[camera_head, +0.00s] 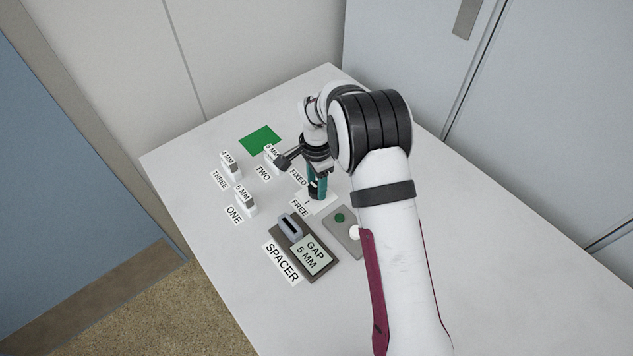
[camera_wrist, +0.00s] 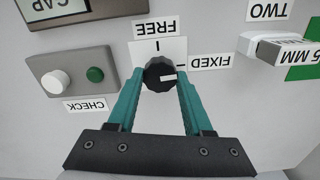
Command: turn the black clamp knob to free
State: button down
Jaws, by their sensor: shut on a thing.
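The black clamp knob (camera_wrist: 157,70) sits on a white plate between the two teal fingers of my gripper (camera_wrist: 160,82) in the wrist view. The fingers are shut on its sides. The white pointer line on the knob points right, toward the FIXED label (camera_wrist: 211,62). The FREE label (camera_wrist: 155,28) is at the plate's upper edge, with a black tick below it. In the head view my gripper (camera_head: 317,190) points down at the plate between the FIXED label (camera_head: 298,177) and the FREE label (camera_head: 299,208); the knob is hidden there.
A grey CHECK panel (camera_head: 352,240) with a green button (camera_head: 340,218) and white knob is close by. The SPACER block with a GAP 5 MM display (camera_head: 311,255) stands to the front left. Several labelled spacers and a green patch (camera_head: 261,140) lie farther left.

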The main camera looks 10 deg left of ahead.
jog(key=n, duration=0.8)
jog(key=shift+n, duration=0.3)
jog(key=n, duration=0.4)
jog(key=shift+n, duration=2.2)
jog(key=shift+c, duration=1.5)
grip_release()
jog(key=shift+r, duration=0.1)
